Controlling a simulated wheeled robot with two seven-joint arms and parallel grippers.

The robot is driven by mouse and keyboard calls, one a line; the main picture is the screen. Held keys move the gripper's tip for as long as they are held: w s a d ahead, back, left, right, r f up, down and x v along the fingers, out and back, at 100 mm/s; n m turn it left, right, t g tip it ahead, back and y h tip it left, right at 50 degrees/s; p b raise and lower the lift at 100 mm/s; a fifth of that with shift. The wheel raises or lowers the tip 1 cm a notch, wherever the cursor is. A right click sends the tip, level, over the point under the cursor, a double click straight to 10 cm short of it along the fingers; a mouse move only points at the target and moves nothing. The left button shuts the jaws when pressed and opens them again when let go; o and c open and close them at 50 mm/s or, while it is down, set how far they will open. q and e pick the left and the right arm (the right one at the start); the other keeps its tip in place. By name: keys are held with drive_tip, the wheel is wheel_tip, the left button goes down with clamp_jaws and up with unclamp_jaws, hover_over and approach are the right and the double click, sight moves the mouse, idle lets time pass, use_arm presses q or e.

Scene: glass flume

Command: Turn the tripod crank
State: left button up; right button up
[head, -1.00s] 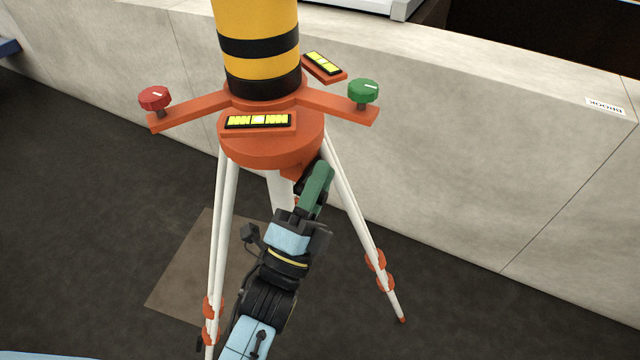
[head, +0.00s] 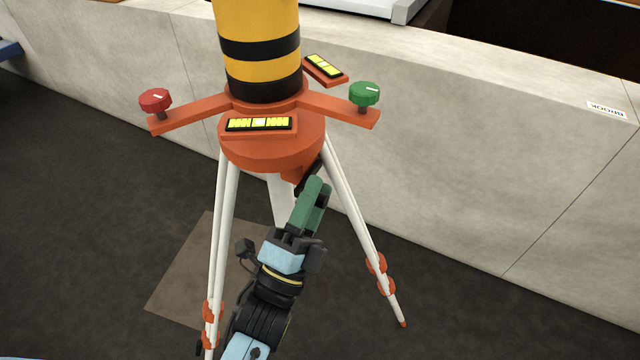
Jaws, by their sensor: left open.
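The orange tripod head (head: 268,152) stands on white legs, with an orange housing (head: 291,174) under its right side. A dark part (head: 315,170), which looks like the crank, shows beside this housing, just beyond my fingertips. Most of it is hidden, so its angle cannot be told. My left gripper (head: 317,186) with green fingers is open, below and to the right of the tripod head. Its tips are close to the dark part; I cannot tell whether they touch it. My right gripper is not in view.
A yellow and black banded column (head: 260,60) stands on the tripod head. A red knob (head: 155,99) and a green knob (head: 365,93) sit on its side arms. The right tripod leg (head: 358,220) is close to my gripper. A concrete wall (head: 480,150) runs behind.

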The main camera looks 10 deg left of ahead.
use_arm(q)
drive_tip(key=b+v, duration=0.1)
drive_tip(key=v, duration=1)
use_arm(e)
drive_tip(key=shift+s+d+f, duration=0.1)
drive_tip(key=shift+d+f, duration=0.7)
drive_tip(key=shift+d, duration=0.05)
use_arm(q)
drive_tip(key=shift+s+f, duration=0.1)
